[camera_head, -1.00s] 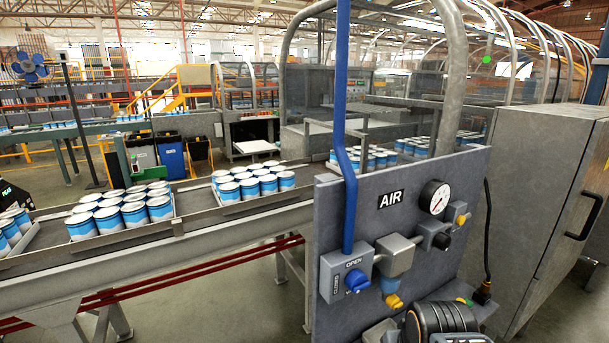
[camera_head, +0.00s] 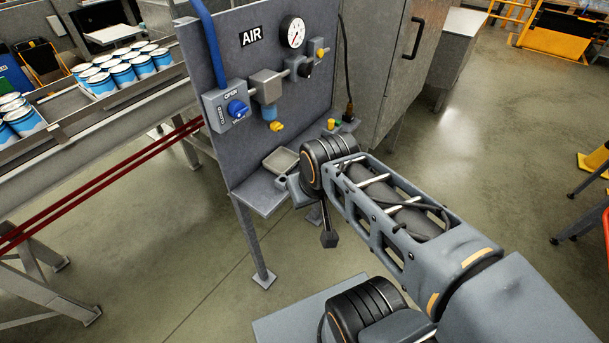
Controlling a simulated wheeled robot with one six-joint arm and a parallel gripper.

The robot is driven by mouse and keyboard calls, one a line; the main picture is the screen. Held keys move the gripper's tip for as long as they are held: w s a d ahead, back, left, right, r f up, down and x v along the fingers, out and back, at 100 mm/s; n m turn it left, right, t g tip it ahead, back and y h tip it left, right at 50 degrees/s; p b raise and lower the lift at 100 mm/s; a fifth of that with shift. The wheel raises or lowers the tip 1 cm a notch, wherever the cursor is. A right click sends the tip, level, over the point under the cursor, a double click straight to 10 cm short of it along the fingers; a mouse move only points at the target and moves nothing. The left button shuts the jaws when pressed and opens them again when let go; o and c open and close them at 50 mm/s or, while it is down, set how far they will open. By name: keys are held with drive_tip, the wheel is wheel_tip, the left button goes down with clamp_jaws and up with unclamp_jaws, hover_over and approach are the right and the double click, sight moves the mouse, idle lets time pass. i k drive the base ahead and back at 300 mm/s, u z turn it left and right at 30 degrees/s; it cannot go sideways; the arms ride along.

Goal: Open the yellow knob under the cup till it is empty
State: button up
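The yellow knob (camera_head: 276,126) sits low on the grey AIR panel, directly under the small blue cup (camera_head: 269,112). The cup hangs below a grey block on the pipe. The fluid level inside the cup is too small to make out. My arm reaches in from the lower right, and its end is in front of the panel's lower right. A small dark end piece, which seems to be my gripper (camera_head: 329,239), hangs below the wrist, below and right of the knob and apart from it. Its fingers cannot be made out.
A blue rotary handle (camera_head: 237,109) is left of the cup, and a pressure gauge (camera_head: 293,32) is above right. Another yellow knob (camera_head: 320,53) is on the right. A shallow tray (camera_head: 281,161) is on the shelf below. A conveyor with cans (camera_head: 122,72) runs left; open floor lies right.

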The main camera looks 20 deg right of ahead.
sight(276, 126)
drive_tip(key=z, duration=0.75)
drive_tip(key=i, duration=0.65)
drive_tip(key=u, duration=0.75)
